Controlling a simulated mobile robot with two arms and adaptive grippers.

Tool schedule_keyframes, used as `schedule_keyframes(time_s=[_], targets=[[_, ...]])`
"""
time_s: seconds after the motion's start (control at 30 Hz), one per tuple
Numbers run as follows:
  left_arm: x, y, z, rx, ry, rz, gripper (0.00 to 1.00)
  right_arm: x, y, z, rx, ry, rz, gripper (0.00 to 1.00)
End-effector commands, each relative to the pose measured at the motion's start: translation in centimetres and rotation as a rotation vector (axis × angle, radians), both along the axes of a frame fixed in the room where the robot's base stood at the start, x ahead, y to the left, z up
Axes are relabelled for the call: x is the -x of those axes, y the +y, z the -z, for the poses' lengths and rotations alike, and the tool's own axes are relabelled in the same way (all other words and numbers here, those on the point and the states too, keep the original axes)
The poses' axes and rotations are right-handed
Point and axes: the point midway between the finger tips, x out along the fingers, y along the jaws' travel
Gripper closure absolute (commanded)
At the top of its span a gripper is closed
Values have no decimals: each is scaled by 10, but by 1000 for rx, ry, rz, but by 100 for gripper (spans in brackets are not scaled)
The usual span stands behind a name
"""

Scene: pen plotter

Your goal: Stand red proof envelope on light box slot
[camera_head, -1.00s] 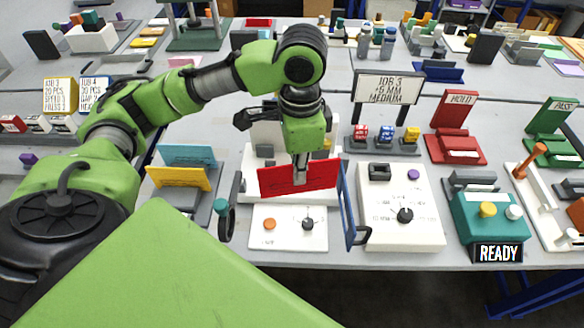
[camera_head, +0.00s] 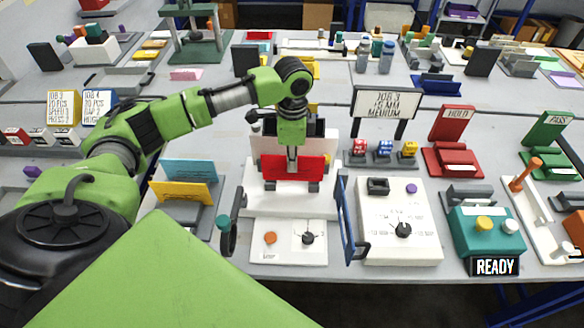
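The red proof envelope (camera_head: 309,169) is upright over the white light box (camera_head: 325,203) in the middle of the near table. Its lower edge is at small grey holders (camera_head: 313,186) on the box. I cannot tell whether it is seated in the slot. My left gripper (camera_head: 292,163) points down from above, with its fingertips at the envelope's upper middle. It looks shut on the envelope, which hides one finger. My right gripper is not in view.
A white panel (camera_head: 262,256) with an orange button and black knob lies in front. A blue handle (camera_head: 346,215) and white control box (camera_head: 405,250) stand to the right. Yellow (camera_head: 182,191) and blue (camera_head: 190,170) cards stand left. A red HOLD stand (camera_head: 452,124) is further right.

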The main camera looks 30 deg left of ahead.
Motion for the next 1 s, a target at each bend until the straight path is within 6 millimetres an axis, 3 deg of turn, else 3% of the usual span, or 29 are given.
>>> schedule_keyframes(time_s=[0.4, 0.77, 0.83, 1.0], targets=[[-6, 5, 40, -1, 1, 1, 100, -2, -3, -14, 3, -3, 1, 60], [-6, 5, 44, -1, 1, 0, 100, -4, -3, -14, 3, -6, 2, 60], [-6, 5, 44, -1, 1, 0, 82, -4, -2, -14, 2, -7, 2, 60], [-6, 5, 44, -1, 0, 0, 79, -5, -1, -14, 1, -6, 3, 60]])
